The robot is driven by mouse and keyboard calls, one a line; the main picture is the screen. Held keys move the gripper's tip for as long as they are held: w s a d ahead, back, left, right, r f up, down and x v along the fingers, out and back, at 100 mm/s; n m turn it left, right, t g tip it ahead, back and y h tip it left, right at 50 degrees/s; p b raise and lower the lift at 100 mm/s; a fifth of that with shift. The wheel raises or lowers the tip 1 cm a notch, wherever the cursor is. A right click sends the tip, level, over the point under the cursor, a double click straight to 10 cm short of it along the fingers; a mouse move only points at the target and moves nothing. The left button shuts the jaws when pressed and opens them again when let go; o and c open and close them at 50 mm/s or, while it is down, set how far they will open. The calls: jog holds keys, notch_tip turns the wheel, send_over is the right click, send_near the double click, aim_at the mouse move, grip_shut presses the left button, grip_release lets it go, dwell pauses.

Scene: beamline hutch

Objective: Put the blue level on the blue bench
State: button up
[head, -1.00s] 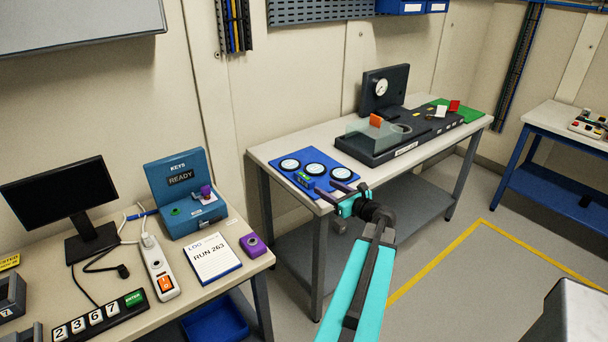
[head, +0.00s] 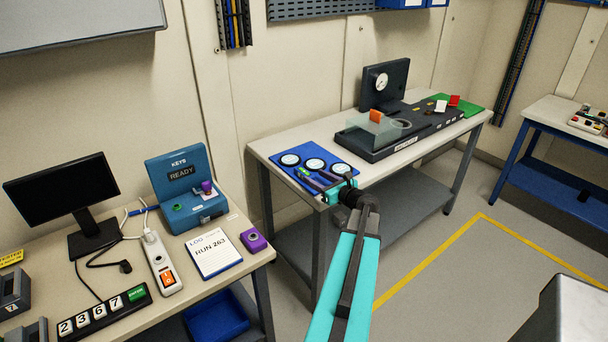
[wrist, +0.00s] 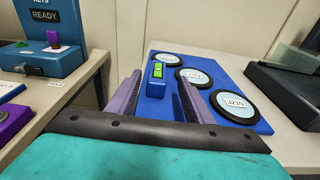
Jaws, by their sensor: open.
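The blue level (wrist: 157,86) has a green vial on top and lies on the blue mat (wrist: 228,66), beside the round labelled discs. In the head view its green vial (head: 303,172) shows at the mat's front left, with part of the level hidden by my fingers. My gripper (head: 314,180) is open, its purple fingers reaching over the mat's front edge. In the wrist view the level shows between the two fingers, towards their tips, not clamped. The blue bench (head: 538,124), with a pale top and blue legs, stands at the far right.
The grey-legged bench (head: 260,150) holds the mat, a dark instrument (head: 385,140) and a green mat (head: 466,103). A cluttered desk (head: 135,275) is at left.

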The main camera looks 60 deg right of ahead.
aim_at(305, 172)
jog(key=shift+x, duration=1.25)
jog(key=shift+p+x, duration=1.45)
jog(key=shift+x, duration=1.15)
jog(key=shift+a+f, duration=0.15)
jog(key=shift+c, duration=0.2)
grip_shut()
